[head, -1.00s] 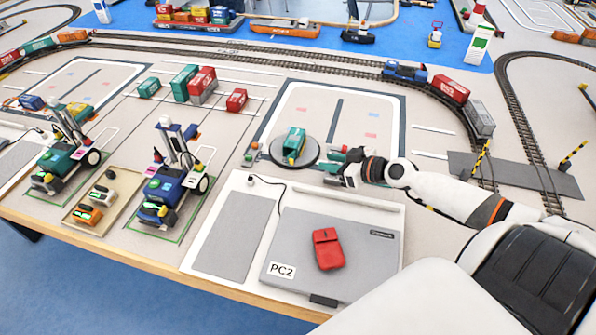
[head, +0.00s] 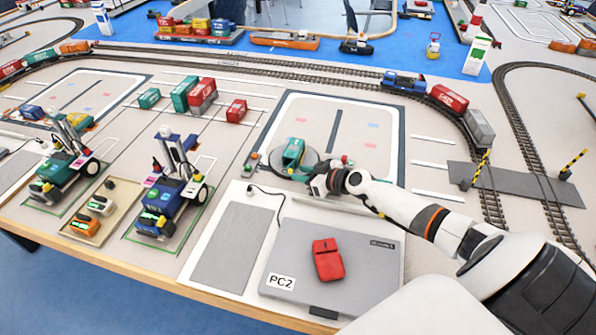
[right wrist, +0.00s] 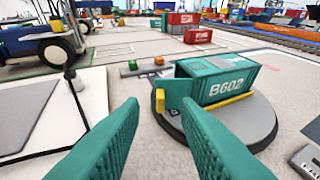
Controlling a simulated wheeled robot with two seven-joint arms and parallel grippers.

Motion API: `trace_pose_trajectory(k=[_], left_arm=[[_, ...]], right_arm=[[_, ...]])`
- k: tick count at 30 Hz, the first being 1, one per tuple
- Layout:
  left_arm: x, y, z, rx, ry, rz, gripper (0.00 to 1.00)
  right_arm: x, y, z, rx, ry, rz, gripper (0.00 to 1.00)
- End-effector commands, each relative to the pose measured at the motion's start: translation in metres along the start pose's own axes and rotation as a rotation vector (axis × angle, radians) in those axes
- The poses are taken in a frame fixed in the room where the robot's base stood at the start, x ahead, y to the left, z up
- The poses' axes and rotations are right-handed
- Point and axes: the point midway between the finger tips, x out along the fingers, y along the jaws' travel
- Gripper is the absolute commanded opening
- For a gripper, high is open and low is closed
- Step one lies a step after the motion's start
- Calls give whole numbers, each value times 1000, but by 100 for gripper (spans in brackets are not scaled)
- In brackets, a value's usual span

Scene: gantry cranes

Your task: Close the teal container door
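The teal container (head: 293,153), marked B602, sits on a round grey turntable (head: 311,160). In the right wrist view the container (right wrist: 228,84) shows its long side. Its teal door (right wrist: 178,91) stands out at the left end, apparently swung open, with a yellow piece (right wrist: 160,101) at its edge. My right gripper (head: 308,180) is at the near side of the turntable. In the right wrist view its two teal fingers (right wrist: 161,103) are apart with nothing between them. The right finger overlaps the turntable in the picture; contact cannot be told. My left gripper is out of view.
A blue vehicle (head: 165,200) stands at the left. Small green and orange buttons (right wrist: 158,61) are beside the turntable. Red containers (head: 236,111) and rail tracks are behind.

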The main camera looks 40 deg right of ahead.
Motion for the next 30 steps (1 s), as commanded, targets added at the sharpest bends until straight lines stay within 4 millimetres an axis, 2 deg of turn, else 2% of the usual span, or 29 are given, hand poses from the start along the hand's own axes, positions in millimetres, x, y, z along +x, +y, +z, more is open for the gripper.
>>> trace_pose_trajectory(k=[6,16,21,30], left_arm=[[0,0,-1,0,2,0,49],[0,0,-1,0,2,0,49],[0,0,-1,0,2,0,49],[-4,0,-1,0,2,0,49]], right_arm=[[20,0,0,2,-1,0,29],[22,0,0,0,1,0,29],[22,0,0,1,0,0,1],[22,0,1,4,0,-5,0]])
